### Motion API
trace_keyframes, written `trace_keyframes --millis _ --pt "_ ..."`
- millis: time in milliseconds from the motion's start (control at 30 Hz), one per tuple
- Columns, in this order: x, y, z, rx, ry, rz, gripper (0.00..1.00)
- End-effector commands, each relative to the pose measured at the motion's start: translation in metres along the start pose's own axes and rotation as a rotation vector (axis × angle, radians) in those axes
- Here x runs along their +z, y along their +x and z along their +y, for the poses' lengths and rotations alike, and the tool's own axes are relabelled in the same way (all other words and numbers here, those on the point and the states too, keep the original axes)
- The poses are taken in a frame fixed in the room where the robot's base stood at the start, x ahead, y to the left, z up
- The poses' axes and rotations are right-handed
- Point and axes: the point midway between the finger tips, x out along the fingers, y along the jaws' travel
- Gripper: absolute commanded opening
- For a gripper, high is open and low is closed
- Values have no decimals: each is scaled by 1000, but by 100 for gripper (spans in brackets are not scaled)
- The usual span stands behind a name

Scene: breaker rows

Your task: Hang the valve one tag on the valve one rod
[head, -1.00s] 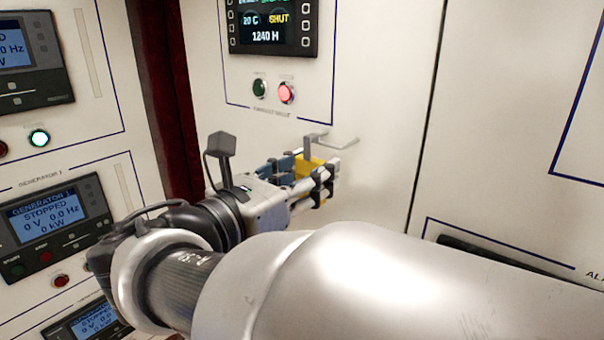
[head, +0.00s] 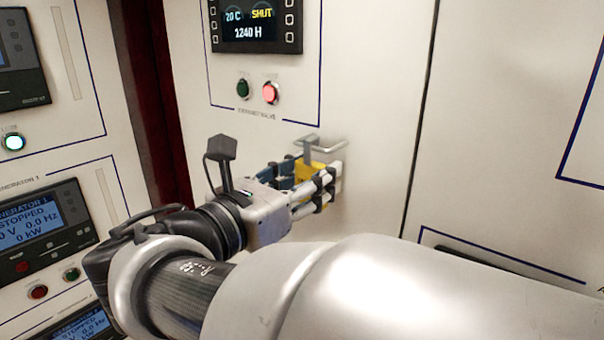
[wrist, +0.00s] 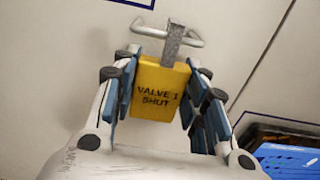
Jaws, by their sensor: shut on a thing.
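The yellow tag (head: 312,170) has a grey strap on top and reads "VALVE 1 SHUT" in the wrist view (wrist: 157,92). My gripper (head: 322,183) is shut on the tag, with a blue-padded finger on each side of it. The bent metal rod (head: 328,150) sticks out of the white panel, just above the tag. In the wrist view, the tag's strap overlaps the middle of the rod (wrist: 145,38). I cannot tell whether the strap is around the rod or only in front of it.
The white panel (head: 375,110) carries a screen (head: 255,22) reading "SHUT", with a dark green button (head: 243,88) and a lit red button (head: 270,92) above the rod. Generator panels (head: 45,225) stand to the left. A blue-edged dark unit (wrist: 285,155) is at lower right.

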Motion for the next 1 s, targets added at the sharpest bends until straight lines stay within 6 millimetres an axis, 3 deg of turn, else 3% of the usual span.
trace_keyframes --millis 233,267,567,1000 --pt "0 0 0 0 0 0 9" --pt "0 0 0 0 0 0 42" --pt "0 0 0 0 0 0 62" --pt "7 0 0 0 4 0 64"
